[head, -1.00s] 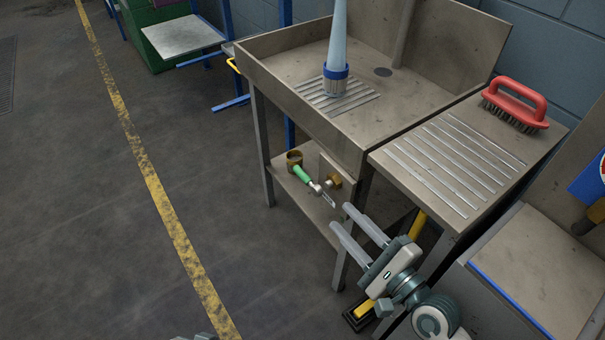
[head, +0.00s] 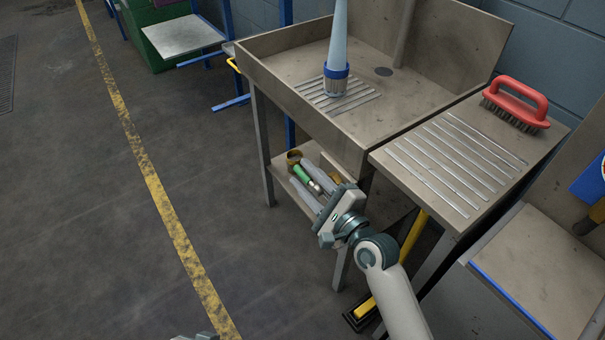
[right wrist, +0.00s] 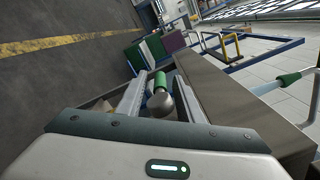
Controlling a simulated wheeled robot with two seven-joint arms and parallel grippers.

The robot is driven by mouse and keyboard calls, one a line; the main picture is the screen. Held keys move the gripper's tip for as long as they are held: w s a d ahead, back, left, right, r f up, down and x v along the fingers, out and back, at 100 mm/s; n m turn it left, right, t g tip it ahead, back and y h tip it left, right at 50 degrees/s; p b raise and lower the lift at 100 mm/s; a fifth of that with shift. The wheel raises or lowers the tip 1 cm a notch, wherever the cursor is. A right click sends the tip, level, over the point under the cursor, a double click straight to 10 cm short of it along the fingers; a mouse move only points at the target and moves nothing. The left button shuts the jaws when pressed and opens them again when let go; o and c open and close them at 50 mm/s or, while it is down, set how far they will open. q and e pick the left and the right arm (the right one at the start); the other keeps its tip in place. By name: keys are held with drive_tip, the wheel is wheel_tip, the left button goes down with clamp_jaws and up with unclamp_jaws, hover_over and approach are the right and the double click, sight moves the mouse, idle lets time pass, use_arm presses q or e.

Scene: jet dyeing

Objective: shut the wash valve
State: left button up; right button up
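The wash valve's green lever handle (head: 308,178) is below the sink, beside a brass fitting (head: 293,157). In the right wrist view the green handle (right wrist: 160,80) ends toward me in a grey ball (right wrist: 161,103). My right gripper (head: 312,183) reaches under the sink with its two fingers apart, one on each side of the handle. The right wrist view also shows the gripper (right wrist: 160,95) open, with gaps beside the handle. The valve body is hidden behind my gripper. Only a small grey part, perhaps of my left gripper (head: 195,337), shows at the bottom edge.
The metal sink (head: 300,95) stands above, with a blue-collared nozzle (head: 336,78) over its grate. A ribbed side counter (head: 450,165) holds a red brush (head: 517,103). A yellow pedal (head: 362,308) is low beside my right arm. The floor at left is clear.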

drive_tip(key=shift+w+a, duration=0.35)
drive_tip(key=shift+w, duration=0.2)
drive_tip(key=shift+c, duration=0.2)
clamp_jaws()
